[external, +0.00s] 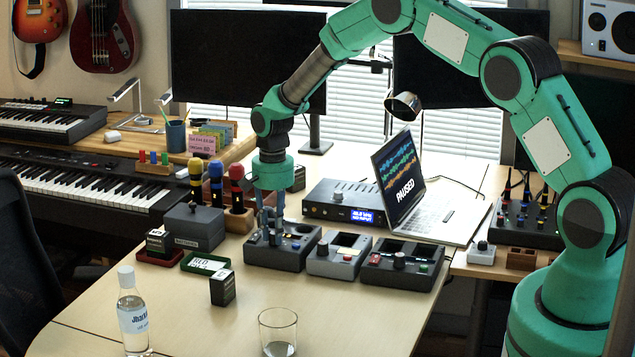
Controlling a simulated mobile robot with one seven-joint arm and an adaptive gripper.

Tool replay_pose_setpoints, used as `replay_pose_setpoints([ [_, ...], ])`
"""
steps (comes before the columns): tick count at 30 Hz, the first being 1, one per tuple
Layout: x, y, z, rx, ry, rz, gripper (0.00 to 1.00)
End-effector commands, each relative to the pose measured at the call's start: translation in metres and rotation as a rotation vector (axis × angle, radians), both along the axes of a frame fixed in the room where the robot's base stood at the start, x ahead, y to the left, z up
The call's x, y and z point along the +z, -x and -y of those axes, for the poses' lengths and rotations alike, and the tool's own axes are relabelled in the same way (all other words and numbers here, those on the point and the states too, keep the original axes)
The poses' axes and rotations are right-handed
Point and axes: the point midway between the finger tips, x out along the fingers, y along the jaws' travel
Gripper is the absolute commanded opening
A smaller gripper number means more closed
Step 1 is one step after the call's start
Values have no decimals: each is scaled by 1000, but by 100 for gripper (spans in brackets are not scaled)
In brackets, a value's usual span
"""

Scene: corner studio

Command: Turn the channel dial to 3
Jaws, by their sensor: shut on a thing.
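My gripper (268,230) points straight down over the dark grey left-hand device (290,259). Its fingers are closed around a dial at the left part of this device's top. The fingers mostly hide the dial, and its marks and setting are too small to read. I cannot read which device carries the channel label.
Microphones (216,183) in a wooden stand and a grey box (194,228) stand close left of my gripper. An audio unit (345,212) and a laptop (397,174) are behind. A bottle (132,314), a small black box (223,288) and a glass (278,335) stand in front.

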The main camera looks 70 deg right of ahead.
Motion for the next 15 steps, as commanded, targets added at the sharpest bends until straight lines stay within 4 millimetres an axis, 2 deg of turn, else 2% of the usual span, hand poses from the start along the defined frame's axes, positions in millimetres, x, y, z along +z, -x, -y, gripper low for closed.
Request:
replay_pose_setpoints([
  [6,1,0,0,-103,0,1,0],
  [15,1,0,0,-145,0,1,0],
])
